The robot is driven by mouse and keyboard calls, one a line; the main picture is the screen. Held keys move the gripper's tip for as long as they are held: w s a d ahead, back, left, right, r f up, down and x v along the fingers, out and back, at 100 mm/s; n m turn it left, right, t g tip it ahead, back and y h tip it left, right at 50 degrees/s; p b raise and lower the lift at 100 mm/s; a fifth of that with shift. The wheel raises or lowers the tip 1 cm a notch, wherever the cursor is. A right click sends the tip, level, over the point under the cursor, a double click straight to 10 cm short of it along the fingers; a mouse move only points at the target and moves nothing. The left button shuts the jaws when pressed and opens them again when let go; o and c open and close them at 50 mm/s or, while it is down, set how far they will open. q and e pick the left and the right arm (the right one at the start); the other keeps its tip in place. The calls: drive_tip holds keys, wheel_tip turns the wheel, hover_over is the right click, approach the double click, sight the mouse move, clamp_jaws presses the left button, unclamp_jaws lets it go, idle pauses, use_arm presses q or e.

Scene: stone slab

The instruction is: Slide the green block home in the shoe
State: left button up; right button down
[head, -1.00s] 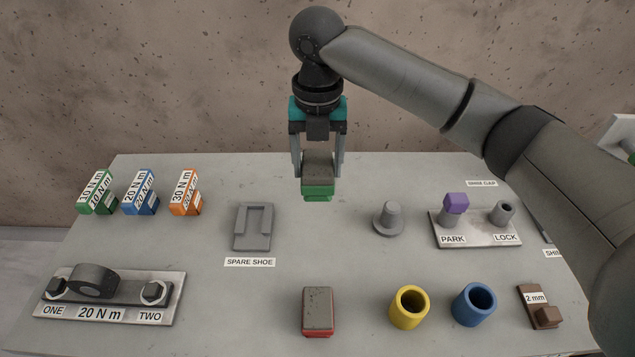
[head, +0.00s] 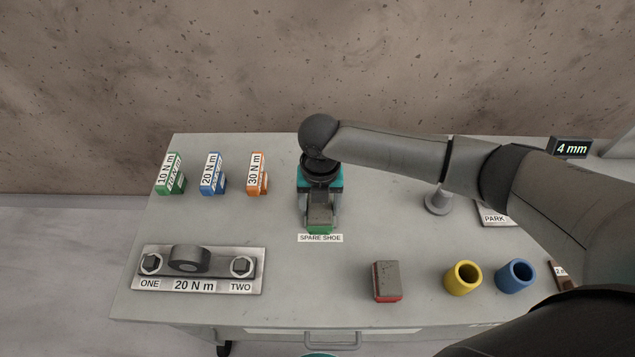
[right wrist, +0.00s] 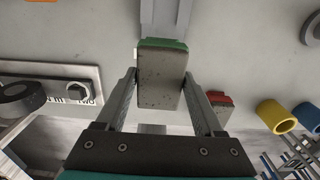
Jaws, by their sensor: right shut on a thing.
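My right gripper (head: 320,217) is shut on the green block (head: 320,229), which has a grey speckled body and a green edge. In the right wrist view the green block (right wrist: 162,75) sits between the two fingers (right wrist: 162,95). The grey shoe (right wrist: 165,12) shows there past the block's green edge, roughly in line with it. In the head view the gripper and block hide the shoe, just behind the SPARE SHOE label (head: 320,238). I cannot tell whether block and shoe touch. My left gripper is not in view.
A red block (head: 387,281), a yellow cup (head: 463,278) and a blue cup (head: 516,276) stand front right. A bolted plate (head: 198,285) lies front left. Green, blue and orange torque boxes (head: 212,175) stand back left. A grey peg (head: 438,203) stands right, partly behind my arm.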

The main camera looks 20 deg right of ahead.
drive_tip(key=shift+d, duration=0.15)
drive_tip(key=shift+f, duration=0.15)
drive_tip(key=shift+f+b, duration=1.8)
drive_tip(key=shift+f, duration=1.2)
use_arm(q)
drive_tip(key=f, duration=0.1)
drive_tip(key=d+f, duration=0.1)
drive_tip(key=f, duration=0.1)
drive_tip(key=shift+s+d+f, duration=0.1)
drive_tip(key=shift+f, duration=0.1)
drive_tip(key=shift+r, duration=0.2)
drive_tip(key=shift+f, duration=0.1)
use_arm(e)
drive_tip(key=shift+f, duration=0.35)
use_arm(q)
drive_tip(key=shift+p, duration=0.3)
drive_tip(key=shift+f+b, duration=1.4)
drive_tip(key=shift+b, duration=0.15)
use_arm(e)
drive_tip(key=shift+w+d, duration=0.2)
drive_tip(key=shift+w, duration=0.55)
drive_tip(key=shift+w+d, duration=0.2)
drive_tip(key=shift+w, duration=0.6)
drive_tip(key=shift+w+d, duration=0.2)
drive_tip(key=shift+w, duration=0.55)
